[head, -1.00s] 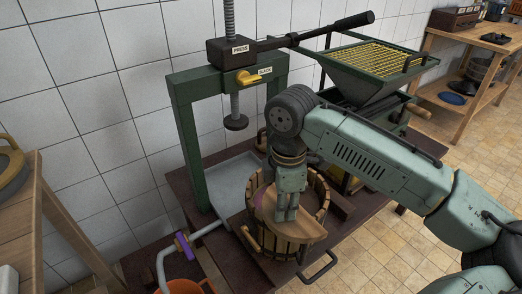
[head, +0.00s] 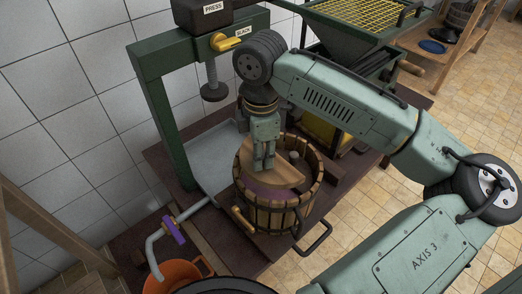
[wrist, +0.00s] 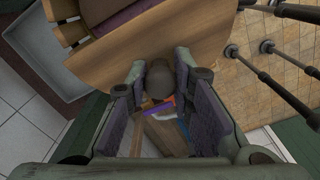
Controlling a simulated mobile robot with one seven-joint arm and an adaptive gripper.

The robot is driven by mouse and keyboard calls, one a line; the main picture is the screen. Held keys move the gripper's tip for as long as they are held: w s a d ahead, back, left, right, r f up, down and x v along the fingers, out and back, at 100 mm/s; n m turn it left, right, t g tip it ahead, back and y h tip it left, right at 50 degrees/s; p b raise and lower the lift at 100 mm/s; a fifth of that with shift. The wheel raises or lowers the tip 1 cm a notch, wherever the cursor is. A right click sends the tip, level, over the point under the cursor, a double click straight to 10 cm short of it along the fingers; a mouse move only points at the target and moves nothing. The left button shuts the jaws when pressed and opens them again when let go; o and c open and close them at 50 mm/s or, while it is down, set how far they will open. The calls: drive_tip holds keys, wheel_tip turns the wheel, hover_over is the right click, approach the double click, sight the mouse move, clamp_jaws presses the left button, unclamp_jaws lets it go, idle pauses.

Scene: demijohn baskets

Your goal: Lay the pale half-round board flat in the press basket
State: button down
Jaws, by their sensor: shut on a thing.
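The pale half-round board (head: 287,176) is at the mouth of the slatted wooden press basket (head: 283,216), within its ring of staves. My gripper (head: 263,166) is shut on the knob (wrist: 160,80) of the board, which shows between the fingers in the wrist view. The board (wrist: 185,40) fills much of the upper wrist view. Purple mash (head: 262,191) shows beside the board inside the basket. I cannot tell whether the board touches the mash or lies fully level. My fingers hide part of it.
The green press frame (head: 160,120) stands behind, its round press foot (head: 214,92) up to the left of my gripper. A hopper (head: 370,45) is behind right. A short peg (head: 294,157) stands within the basket's far side. An orange bucket (head: 176,274) is at front left.

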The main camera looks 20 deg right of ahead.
drive_tip(key=shift+f+b, duration=2.5)
drive_tip(key=shift+f, duration=1.85)
drive_tip(key=shift+f, duration=0.2)
drive_tip(key=shift+f+b, duration=0.3)
drive_tip(key=shift+f, duration=0.2)
drive_tip(key=c, duration=1.3)
unclamp_jaws()
drive_tip(key=shift+r, duration=0.1)
wheel_tip(320, 180, up, 12)
